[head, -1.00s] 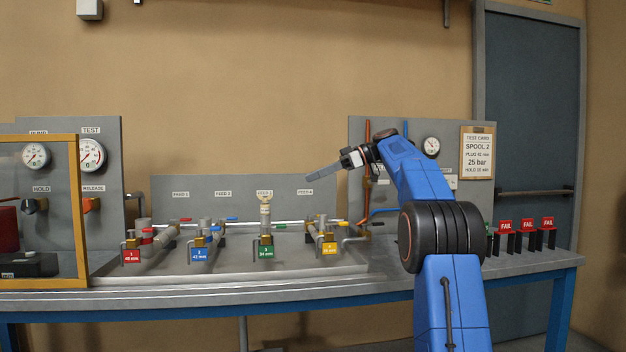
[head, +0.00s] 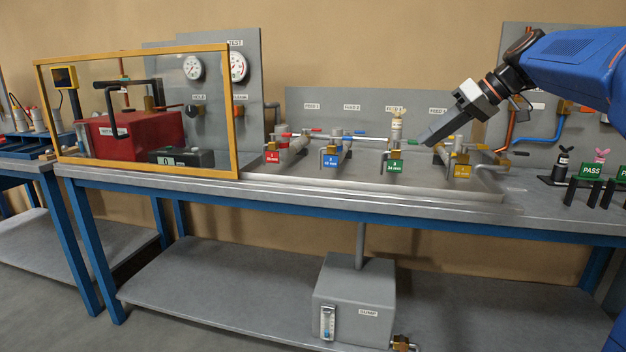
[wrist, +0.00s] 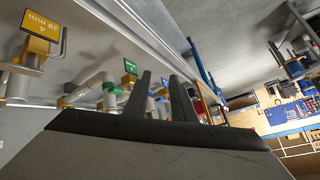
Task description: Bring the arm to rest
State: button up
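My arm (head: 580,62) reaches in from the right in the head view, raised above the bench. My gripper (head: 428,138) points down and left, over the right part of the tray of spools, in front of feed 4. In the wrist view its two dark fingers (wrist: 160,78) stand apart with a gap between them. Nothing is held between them. In the head view the fingers overlap, so the gap does not show there.
The tray (head: 380,188) holds spools with red, blue, green (head: 396,166) and yellow (head: 462,171) tags. A yellow-framed guard (head: 236,110) stands left over a red pump (head: 125,135). PASS stands (head: 590,170) are at right. A grey sump box (head: 355,300) sits on the lower shelf.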

jog(key=s+f+m+h, duration=0.6)
jog(key=s+f+h, duration=0.1)
jog(key=s+f, duration=2.5)
jog(key=s, duration=0.3)
jog(key=shift+h, duration=0.3)
